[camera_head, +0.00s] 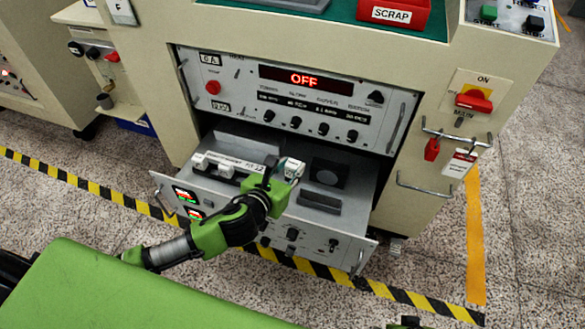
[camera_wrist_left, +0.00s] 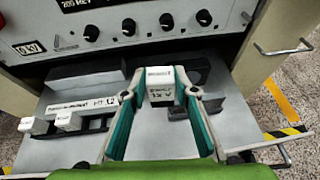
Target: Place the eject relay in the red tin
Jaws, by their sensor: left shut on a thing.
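My left gripper (camera_head: 280,178) is shut on a small white relay (camera_head: 291,168) above the open drawer. In the left wrist view, the white relay (camera_wrist_left: 160,86) sits between the two fingers of the gripper (camera_wrist_left: 162,92); its print is too small to read surely. The red tin (camera_head: 394,12), labelled SCRAP, stands on the green top of the cabinet, upper right of the gripper and apart from it. Its upper part is cut off by the frame. My right gripper is not clearly in view.
The pulled-out drawer (camera_head: 342,212) holds two other white relays (camera_head: 200,160) in a labelled row, and dark parts to the right. The instrument panel (camera_head: 290,98) above reads OFF. A handle (camera_head: 425,186) and the top's front edge jut out.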

